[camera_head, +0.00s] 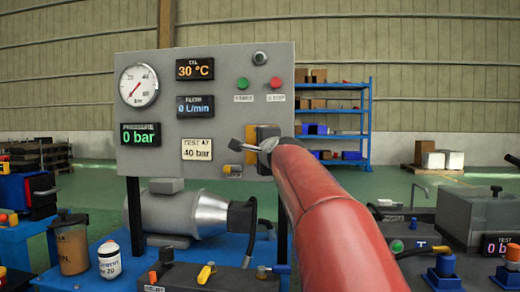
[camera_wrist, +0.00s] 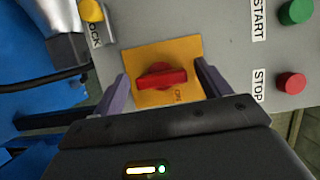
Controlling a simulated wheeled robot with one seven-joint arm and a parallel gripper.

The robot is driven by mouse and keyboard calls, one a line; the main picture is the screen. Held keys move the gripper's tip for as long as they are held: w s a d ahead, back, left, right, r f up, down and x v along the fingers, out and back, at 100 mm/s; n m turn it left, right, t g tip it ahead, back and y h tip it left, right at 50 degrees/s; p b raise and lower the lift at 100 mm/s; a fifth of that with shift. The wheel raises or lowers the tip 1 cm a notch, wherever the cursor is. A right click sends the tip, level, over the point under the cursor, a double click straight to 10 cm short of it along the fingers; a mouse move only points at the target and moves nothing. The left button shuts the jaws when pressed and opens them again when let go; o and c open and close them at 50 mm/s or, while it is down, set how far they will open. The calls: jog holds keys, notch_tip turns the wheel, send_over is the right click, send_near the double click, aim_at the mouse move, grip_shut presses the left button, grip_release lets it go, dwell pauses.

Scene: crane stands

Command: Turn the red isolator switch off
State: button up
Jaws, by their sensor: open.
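The red isolator switch (camera_wrist: 161,78) is a red bar handle on a yellow plate (camera_wrist: 152,56) in the wrist view. The handle lies nearly level across that picture, with a dark "ON" mark below its right part. My gripper (camera_wrist: 164,84) is open, one finger to each side of the yellow plate. I cannot tell whether the fingers touch the panel. In the head view, my gripper (camera_head: 251,146) is in front of the panel's lower right, where the yellow plate (camera_head: 266,131) shows partly. The red handle is hidden there behind my arm.
The grey panel (camera_head: 160,170) carries gauges and displays. A green START button (camera_wrist: 295,11) and red STOP button (camera_wrist: 291,83) sit right of the switch in the wrist view. A yellow LOCK knob (camera_wrist: 91,11) is at upper left. A motor (camera_head: 180,212) stands below the panel.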

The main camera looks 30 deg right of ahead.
jog(key=b+v, duration=0.2)
jog(key=v, duration=0.5)
jog(key=shift+s, duration=0.4)
jog(key=shift+a, duration=0.1)
jog(key=s+a+f+n+g+y+p, duration=0.1)
jog(key=s+a+f+n+g+y, duration=0.2)
jog(key=a+f+n, duration=0.4)
jog(key=s+a+f+n+g+y, duration=0.1)
jog(key=s+a+f+n+g, duration=0.15)
jog(key=s+a+f, duration=0.5)
jog(key=s+a+f+n+g, duration=0.1)
jog(key=s+f+n+g, duration=0.2)
jog(key=s+f+n, duration=0.2)
jog(key=s+f+n+g+p, duration=0.1)
jog(key=s+f+n+g, duration=0.2)
jog(key=s+f, duration=0.8)
notch_tip(320, 180, down, 7)
jog(key=n, duration=0.2)
jog(key=shift+s+a+n, duration=0.3)
jog(key=shift+a+n, duration=0.05)
jog(key=shift+g, duration=0.25)
